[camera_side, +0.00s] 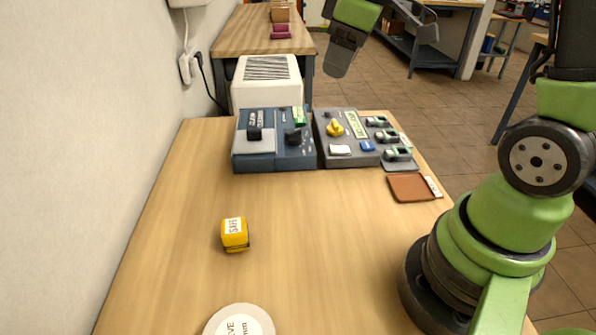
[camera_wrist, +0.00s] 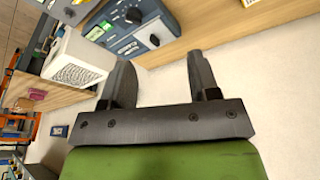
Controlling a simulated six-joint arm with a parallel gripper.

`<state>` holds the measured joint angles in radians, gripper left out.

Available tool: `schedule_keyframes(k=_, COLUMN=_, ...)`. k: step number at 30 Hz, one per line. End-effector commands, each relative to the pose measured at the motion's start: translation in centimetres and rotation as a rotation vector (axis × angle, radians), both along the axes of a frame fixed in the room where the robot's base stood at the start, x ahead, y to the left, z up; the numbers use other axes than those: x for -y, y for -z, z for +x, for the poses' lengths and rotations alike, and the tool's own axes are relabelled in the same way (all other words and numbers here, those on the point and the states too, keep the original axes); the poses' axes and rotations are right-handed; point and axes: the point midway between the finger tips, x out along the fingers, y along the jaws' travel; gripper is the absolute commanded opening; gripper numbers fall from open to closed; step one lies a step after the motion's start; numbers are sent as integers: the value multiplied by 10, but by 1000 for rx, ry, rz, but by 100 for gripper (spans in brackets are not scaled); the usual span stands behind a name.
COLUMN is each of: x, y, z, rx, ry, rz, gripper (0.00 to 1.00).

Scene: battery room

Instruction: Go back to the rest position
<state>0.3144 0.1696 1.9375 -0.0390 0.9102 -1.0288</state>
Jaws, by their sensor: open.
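My gripper (camera_side: 340,62) is raised high above the far end of the wooden table, over the control boxes and clear of them. In the wrist view my gripper (camera_wrist: 160,62) shows two dark fingers spread wide apart with nothing between them. The blue control box (camera_side: 275,140) and the grey control box (camera_side: 347,140) stand side by side on the table. The blue box also shows at the top of the wrist view (camera_wrist: 128,28).
A white vented box (camera_side: 266,82) stands behind the blue box. A yellow block marked SAFE (camera_side: 235,234), a white round disc (camera_side: 240,323) and a brown pad (camera_side: 409,188) lie on the table (camera_side: 320,260). A wall (camera_side: 90,120) runs along the left. The table's middle is mostly clear.

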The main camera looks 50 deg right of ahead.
Motion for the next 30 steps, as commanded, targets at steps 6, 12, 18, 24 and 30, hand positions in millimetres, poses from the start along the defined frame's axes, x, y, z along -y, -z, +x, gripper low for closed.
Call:
schedule_keyframes(k=6, x=-54, y=-46, z=-59, rx=131, ry=264, rz=125, gripper=55)
schedule_keyframes(k=12, x=-84, y=-57, z=-113, rx=212, ry=475, rz=291, gripper=55)
schedule_keyframes(k=18, x=-95, y=-54, z=-142, rx=239, ry=595, rz=405, gripper=55)
schedule_keyframes(k=24, x=-97, y=-52, z=-147, rx=241, ry=624, rz=431, gripper=55)
schedule_keyframes(k=30, x=-97, y=-52, z=-147, rx=241, ry=622, rz=429, gripper=55)
